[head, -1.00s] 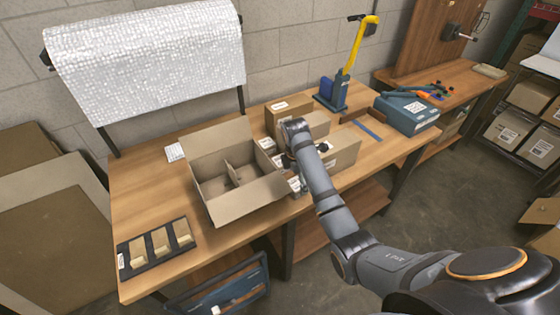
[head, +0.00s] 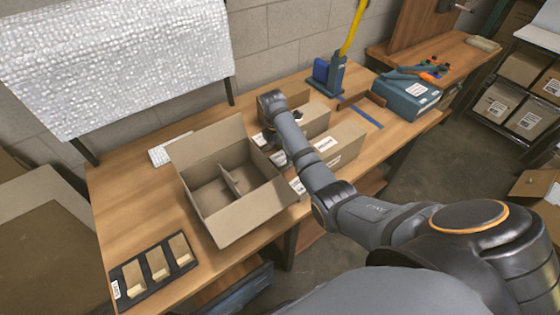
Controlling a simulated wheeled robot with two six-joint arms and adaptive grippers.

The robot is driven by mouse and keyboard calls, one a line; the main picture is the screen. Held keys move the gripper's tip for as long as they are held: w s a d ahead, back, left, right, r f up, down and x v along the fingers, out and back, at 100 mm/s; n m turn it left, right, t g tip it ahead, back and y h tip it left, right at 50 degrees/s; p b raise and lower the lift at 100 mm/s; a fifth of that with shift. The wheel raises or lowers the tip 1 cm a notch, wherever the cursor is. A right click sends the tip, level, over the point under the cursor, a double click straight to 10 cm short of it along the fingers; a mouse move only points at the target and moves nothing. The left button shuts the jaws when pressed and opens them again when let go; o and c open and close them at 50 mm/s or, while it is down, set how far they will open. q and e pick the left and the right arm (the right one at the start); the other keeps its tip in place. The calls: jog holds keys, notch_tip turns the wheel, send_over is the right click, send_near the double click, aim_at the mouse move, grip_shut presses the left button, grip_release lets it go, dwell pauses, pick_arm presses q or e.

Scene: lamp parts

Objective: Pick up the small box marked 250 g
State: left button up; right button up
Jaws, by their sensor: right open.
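My right arm reaches over the table. Its gripper (head: 275,138) points down among the cartons just right of the open box and is partly hidden by my own wrist; it is open. Small white-labelled boxes (head: 298,186) show beside and under my forearm, partly covered. Three small tan boxes (head: 158,264) sit in a row on a black tray (head: 118,278) at the table's near left. No 250 g marking is readable at this size, so I cannot tell which box bears it. My left gripper is not in view.
A large open carton (head: 252,222) with a divider stands mid-table. Longer cartons (head: 342,143) stand right of my forearm. The table's left part is mostly clear.

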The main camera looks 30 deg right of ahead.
aim_at(280, 158)
jog(key=shift+w+f, duration=0.15)
jog(key=shift+f, duration=0.05)
jog(key=shift+f+p, duration=0.45)
jog(key=shift+f, duration=0.3)
notch_tip(280, 158, down, 3)
jog(key=shift+r, duration=0.15)
jog(key=shift+f, duration=0.35)
jog(key=shift+w+d+f, duration=0.1)
jog(key=shift+f, duration=0.05)
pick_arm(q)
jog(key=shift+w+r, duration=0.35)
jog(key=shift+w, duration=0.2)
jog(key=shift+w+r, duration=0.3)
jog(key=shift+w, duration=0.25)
pick_arm(e)
jog(key=c, duration=1.5)
jog(key=shift+o, duration=0.2)
pick_arm(q)
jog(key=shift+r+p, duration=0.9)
jog(key=shift+p, duration=0.15)
pick_arm(e)
notch_tip(280, 158, up, 18)
